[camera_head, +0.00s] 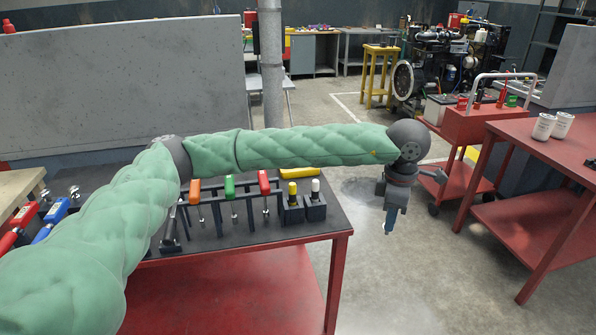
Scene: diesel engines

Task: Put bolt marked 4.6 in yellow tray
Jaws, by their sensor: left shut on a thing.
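My left gripper (389,220) hangs past the right end of the near red-framed table (341,237), over the open floor. It is shut on a small pale metal piece, probably a bolt (387,229), of which only a bit shows at the fingertips. Its marking is too small to read. A yellow object (299,173) lies near the table's back right, just below my arm; I cannot tell whether it is the yellow tray. Small metal pieces, perhaps bolts (74,191), stand at the table's left. My right gripper is out of view.
Screwdrivers with orange, green and red handles (264,183) stand in a rack on the table. Red and blue tools (57,211) lie at left. A red cart (470,125) and a red table with two cups (544,126) stand at right. Floor between is clear.

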